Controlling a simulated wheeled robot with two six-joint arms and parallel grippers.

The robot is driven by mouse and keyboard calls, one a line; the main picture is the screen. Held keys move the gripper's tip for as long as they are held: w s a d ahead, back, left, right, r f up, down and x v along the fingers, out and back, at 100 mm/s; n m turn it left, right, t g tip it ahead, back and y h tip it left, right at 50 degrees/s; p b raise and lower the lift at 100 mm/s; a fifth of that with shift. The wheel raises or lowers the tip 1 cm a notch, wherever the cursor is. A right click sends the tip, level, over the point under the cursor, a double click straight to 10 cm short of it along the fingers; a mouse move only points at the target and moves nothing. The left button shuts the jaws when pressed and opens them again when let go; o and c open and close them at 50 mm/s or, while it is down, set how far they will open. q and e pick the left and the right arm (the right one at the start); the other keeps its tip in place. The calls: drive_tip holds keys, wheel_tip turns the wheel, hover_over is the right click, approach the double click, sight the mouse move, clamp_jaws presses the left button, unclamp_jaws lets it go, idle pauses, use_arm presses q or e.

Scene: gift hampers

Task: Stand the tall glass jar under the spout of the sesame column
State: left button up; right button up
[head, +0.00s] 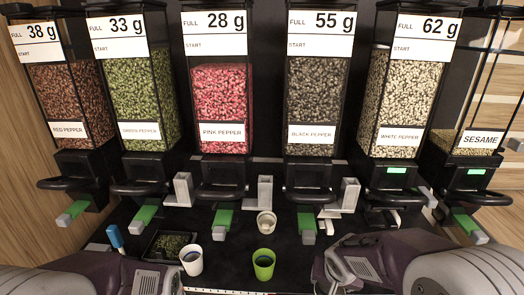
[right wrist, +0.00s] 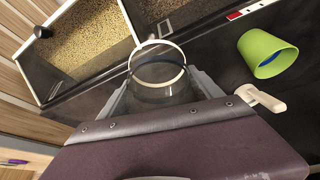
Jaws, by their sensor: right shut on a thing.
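The tall glass jar (right wrist: 156,88) shows in the right wrist view as a clear vessel with a pale round rim. My right gripper (right wrist: 160,98) is shut on it, with a grey finger on each side. In the head view my right gripper (head: 338,268) is at the front, right of the green cup, and the jar cannot be made out clearly there. The sesame column (head: 480,142) stands at the far right, well to the right of that gripper. Its spout (head: 470,226) has a green part. My left gripper (head: 157,283) looks open and empty at the lower left.
Pepper columns, such as white pepper (head: 400,105), stand left of sesame. On the dark counter are a green cup (head: 263,266), a white cup (head: 191,262), a small pale cup (head: 267,224) and a black tray (head: 152,250). Grey upright blocks (head: 265,192) stand between spouts.

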drive_tip(key=shift+f, duration=0.1)
drive_tip(key=shift+a+f+n+y, duration=0.15)
drive_tip(key=shift+f+n+y, duration=0.25)
drive_tip(key=shift+f+n, duration=0.4)
drive_tip(key=shift+w+d+f+n+y, duration=0.2)
drive_tip(key=shift+w+f+n+y, duration=0.2)
drive_tip(key=shift+n, duration=0.6)
